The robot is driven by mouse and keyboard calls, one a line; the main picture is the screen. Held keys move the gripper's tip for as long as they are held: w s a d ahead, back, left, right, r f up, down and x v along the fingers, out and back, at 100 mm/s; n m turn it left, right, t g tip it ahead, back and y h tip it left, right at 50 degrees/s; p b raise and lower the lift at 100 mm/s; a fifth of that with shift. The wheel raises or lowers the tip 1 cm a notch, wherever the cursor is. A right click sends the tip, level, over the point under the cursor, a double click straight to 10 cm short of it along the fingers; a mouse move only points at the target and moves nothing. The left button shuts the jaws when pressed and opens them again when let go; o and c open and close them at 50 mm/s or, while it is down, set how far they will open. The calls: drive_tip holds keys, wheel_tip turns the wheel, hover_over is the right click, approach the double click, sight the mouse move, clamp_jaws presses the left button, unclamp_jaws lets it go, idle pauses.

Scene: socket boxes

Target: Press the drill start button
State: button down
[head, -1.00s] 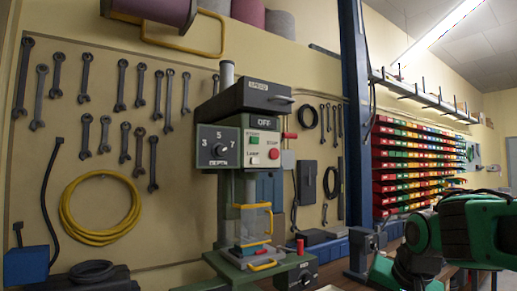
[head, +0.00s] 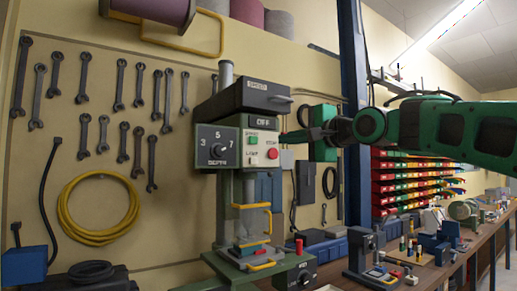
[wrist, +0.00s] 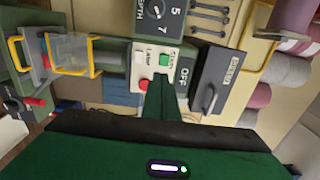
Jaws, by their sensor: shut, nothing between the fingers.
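The drill press (head: 232,190) stands at the wall with a black head on top. Its white panel carries a green start button (head: 253,140), a red stop button (head: 272,154) and a lamp switch below start. The start button also shows in the wrist view (wrist: 164,61). My gripper (head: 284,138) is shut and empty, just right of the panel at about start-button height. In the wrist view, its dark green fingers (wrist: 160,85) point at the panel, with the tips just below the green button. I cannot tell whether the tips touch the panel.
A depth dial (head: 218,148) sits left of the buttons. A clear guard with yellow edges (head: 254,222) hangs below. Wrenches and a yellow hose (head: 98,208) hang on the wall. A bench (head: 440,268) with small tools runs right; colored bins (head: 400,185) stand behind my arm.

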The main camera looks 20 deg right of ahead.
sight(253, 140)
drive_tip(key=shift+w, duration=0.1)
drive_tip(key=x, duration=1.3)
drive_tip(key=shift+w+a, duration=0.15)
drive_tip(key=shift+w, duration=0.2)
